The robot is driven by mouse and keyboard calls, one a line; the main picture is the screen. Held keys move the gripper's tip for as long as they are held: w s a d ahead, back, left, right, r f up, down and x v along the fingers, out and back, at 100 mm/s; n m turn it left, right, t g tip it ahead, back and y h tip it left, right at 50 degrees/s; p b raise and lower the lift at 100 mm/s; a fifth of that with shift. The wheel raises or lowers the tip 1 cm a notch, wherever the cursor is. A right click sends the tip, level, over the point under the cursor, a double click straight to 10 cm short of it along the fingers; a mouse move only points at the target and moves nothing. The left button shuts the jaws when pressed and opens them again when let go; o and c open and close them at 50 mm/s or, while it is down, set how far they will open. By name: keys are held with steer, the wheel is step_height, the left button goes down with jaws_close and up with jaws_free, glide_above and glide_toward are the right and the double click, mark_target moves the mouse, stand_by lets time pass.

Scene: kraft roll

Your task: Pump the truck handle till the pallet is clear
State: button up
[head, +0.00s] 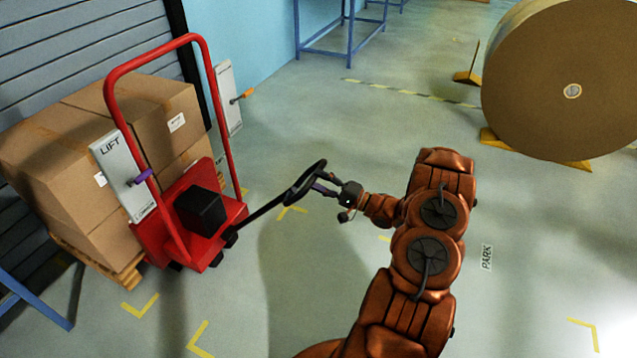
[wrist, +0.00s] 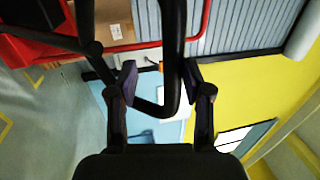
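The red pallet truck (head: 190,225) stands at the left in the head view, with a tall red hoop frame. Its black pump handle (head: 262,215) slants up to the right and ends in a black loop (head: 300,190). My gripper (head: 322,183) is at the loop's near right side. In the wrist view my gripper (wrist: 160,78) is open, with one bar of the loop (wrist: 172,50) between its fingers. A gap shows left of the bar; contact on the right is unclear. The wooden pallet (head: 118,278) carries stacked cartons (head: 100,150). Its clearance from the floor cannot be told.
A grey LIFT panel (head: 122,172) with a purple lever (head: 140,177) is by the hoop. Another panel (head: 229,100) with an orange lever is behind. A large kraft roll (head: 560,75) sits on yellow chocks at the right. Open floor lies between roll and truck.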

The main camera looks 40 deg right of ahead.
steer(key=v, duration=1.1)
steer(key=shift+s+d+f, duration=0.2)
steer(key=shift+s, duration=0.1)
